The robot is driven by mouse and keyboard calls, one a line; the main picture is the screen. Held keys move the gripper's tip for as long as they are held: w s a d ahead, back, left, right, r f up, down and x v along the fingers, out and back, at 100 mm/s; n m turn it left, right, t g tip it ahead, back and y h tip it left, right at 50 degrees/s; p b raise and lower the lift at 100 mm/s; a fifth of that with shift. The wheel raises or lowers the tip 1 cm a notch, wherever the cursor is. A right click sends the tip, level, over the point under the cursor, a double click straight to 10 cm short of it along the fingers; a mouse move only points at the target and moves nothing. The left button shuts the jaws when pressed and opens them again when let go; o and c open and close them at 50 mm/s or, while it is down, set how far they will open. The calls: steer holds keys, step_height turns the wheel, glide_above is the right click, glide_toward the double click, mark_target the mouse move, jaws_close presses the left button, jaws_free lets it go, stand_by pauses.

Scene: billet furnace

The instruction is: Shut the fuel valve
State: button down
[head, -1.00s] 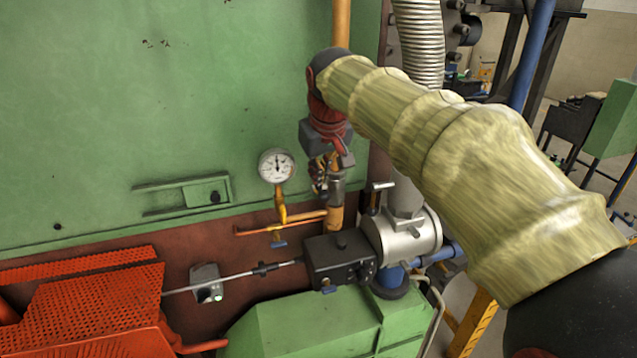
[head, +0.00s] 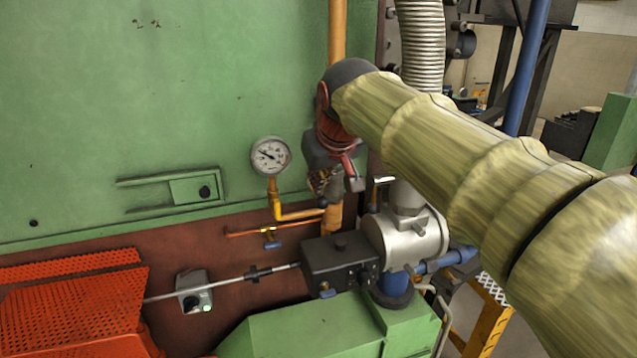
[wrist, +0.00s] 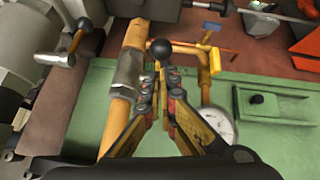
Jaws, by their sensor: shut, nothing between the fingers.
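The fuel valve appears to be the one on the thick orange vertical pipe (wrist: 118,115), with a grey metal sleeve (wrist: 129,74) and a black ball knob (wrist: 160,49). The knob also shows in the head view (head: 323,202), just below my fingers. My gripper (wrist: 160,72) is shut and empty, pointing down beside the pipe. In the wrist view its fingertips are right at the knob; whether they touch it I cannot tell. The knob's lever is mostly hidden by the fingers, so its angle is unclear.
A pressure gauge (head: 270,156) on a yellow elbow pipe stands close to the left of my gripper. Below are a small blue-handled valve (head: 271,244), a black box (head: 340,264) and a silver cylinder (head: 405,237). The green panel (head: 150,90) is close behind.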

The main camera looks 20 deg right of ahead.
steer(key=shift+r, duration=0.1)
steer(key=shift+w+r+p, duration=0.2)
steer(key=shift+r+p, duration=0.25)
steer(key=w+r+p+v, duration=0.1)
steer(key=w+p+v, duration=0.1)
steer(key=v, duration=0.9)
steer(key=s+f+b, duration=0.4)
steer(key=s+f, duration=0.3)
steer(key=f, duration=0.7)
steer(key=s+f+m+g+b, duration=0.1)
steer(key=s+f+b, duration=0.4)
steer(key=f, duration=0.9)
steer(key=s+f+g+b, duration=0.1)
steer(key=s+f+b, duration=0.3)
steer(key=s+f, duration=0.6)
step_height(320, 180, down, 5)
steer(key=shift+s+a+r+m+y+b, duration=0.1)
steer(key=shift+s+a+m+y+b, duration=0.1)
steer(key=shift+s+m+y+b, duration=0.15)
